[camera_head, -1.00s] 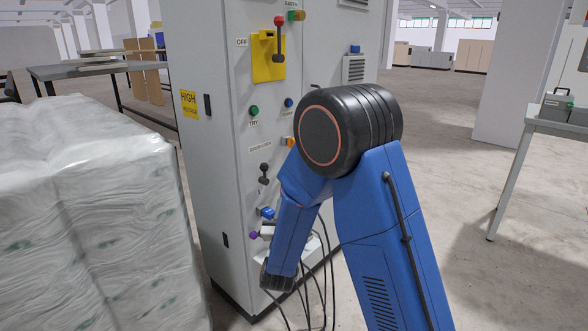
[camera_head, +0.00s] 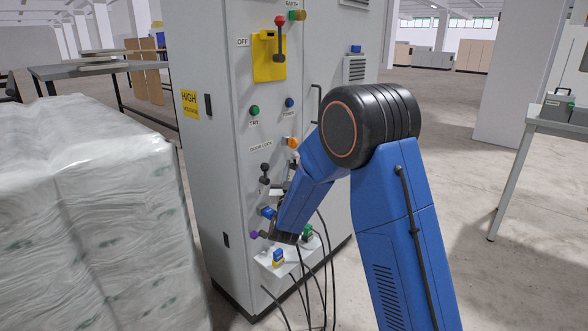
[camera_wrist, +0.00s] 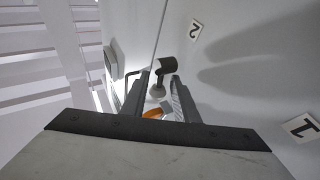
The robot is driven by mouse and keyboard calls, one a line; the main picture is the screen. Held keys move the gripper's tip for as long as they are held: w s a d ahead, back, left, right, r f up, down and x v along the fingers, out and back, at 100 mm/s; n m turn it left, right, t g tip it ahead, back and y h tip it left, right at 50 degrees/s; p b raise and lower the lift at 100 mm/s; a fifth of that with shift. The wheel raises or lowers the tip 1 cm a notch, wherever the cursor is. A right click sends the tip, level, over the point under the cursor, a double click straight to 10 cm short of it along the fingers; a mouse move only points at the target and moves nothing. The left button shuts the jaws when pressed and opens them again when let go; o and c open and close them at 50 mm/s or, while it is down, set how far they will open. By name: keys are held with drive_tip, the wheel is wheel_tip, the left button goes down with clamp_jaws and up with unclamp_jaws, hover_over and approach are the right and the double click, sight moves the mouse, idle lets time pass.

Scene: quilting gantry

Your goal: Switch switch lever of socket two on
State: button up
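A switch lever (camera_wrist: 166,64) with a dark cylindrical head and a pale round base shows in the wrist view. It stands next to the white label with a 2 (camera_wrist: 195,30). My gripper (camera_wrist: 160,76) is open, with one finger on each side of the lever in the picture. I cannot tell whether either finger touches it. In the head view my blue arm hides the fingers and part of the panel. Another black lever (camera_head: 265,172) shows on the cabinet front there, left of my arm.
The grey cabinet (camera_head: 215,130) carries a yellow plate with a red-knobbed handle (camera_head: 280,45). An orange knob (camera_wrist: 153,113) shows low between my fingers. Wrapped bales (camera_head: 90,220) stand left.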

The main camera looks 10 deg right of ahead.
drive_tip(key=shift+c, duration=0.3)
clamp_jaws()
drive_tip(key=shift+d+r+m+g, duration=0.1)
drive_tip(key=shift+r+m+g, duration=0.1)
drive_tip(key=shift+m+g, duration=0.35)
drive_tip(key=shift+w+m+g, duration=0.1)
drive_tip(key=shift+m+g, duration=0.25)
drive_tip(key=shift+o, duration=0.3)
unclamp_jaws()
drive_tip(key=v, duration=1.7)
